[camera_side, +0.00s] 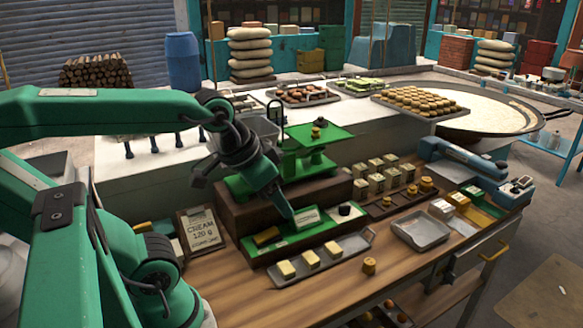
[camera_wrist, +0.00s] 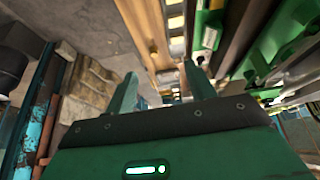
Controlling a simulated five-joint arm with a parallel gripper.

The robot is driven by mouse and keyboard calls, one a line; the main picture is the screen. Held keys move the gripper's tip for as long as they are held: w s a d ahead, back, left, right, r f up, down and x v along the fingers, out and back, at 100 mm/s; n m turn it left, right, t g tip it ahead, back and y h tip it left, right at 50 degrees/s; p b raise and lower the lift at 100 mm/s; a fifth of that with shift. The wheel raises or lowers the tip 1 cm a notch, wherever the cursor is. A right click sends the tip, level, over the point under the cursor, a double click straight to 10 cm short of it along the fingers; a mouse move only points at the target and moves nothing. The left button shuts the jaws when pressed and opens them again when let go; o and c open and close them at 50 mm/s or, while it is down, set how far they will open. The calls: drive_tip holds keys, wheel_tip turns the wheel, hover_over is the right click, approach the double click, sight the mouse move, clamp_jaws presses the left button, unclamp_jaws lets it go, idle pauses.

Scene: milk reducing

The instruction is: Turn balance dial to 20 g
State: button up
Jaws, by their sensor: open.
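The green balance (camera_side: 290,160) stands on a dark wooden block in the side view, with a small brass weight (camera_side: 320,123) on its upper plate. A green front panel (camera_side: 270,249) carries a pale label plate (camera_side: 305,215) and a black round knob (camera_side: 346,210), which looks like the dial. Its setting is too small to read. My gripper (camera_side: 287,212) points down just left of the label plate, apart from the knob. In the wrist view my gripper (camera_wrist: 163,85) has its two fingers spread with nothing between them; the knob is not clearly seen there.
A tray (camera_side: 320,262) of butter-like blocks lies in front of the balance. A cream sign (camera_side: 202,229) stands to the left. Brass weights (camera_side: 426,185), an empty metal tray (camera_side: 420,232) and a blue device (camera_side: 460,160) lie to the right. A single weight (camera_side: 369,266) stands near the front edge.

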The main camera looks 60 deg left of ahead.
drive_tip(key=w+a+r+n+g, duration=0.1)
drive_tip(key=w+a+r+n, duration=0.15)
drive_tip(key=w, duration=0.55)
drive_tip(key=n+g, duration=0.4)
drive_tip(key=n, duration=0.5)
hover_over(345, 207)
wheel_tip(345, 207, down, 14)
drive_tip(key=shift+f, duration=0.25)
drive_tip(key=shift+f, duration=0.1)
drive_tip(key=shift+f, duration=3.8)
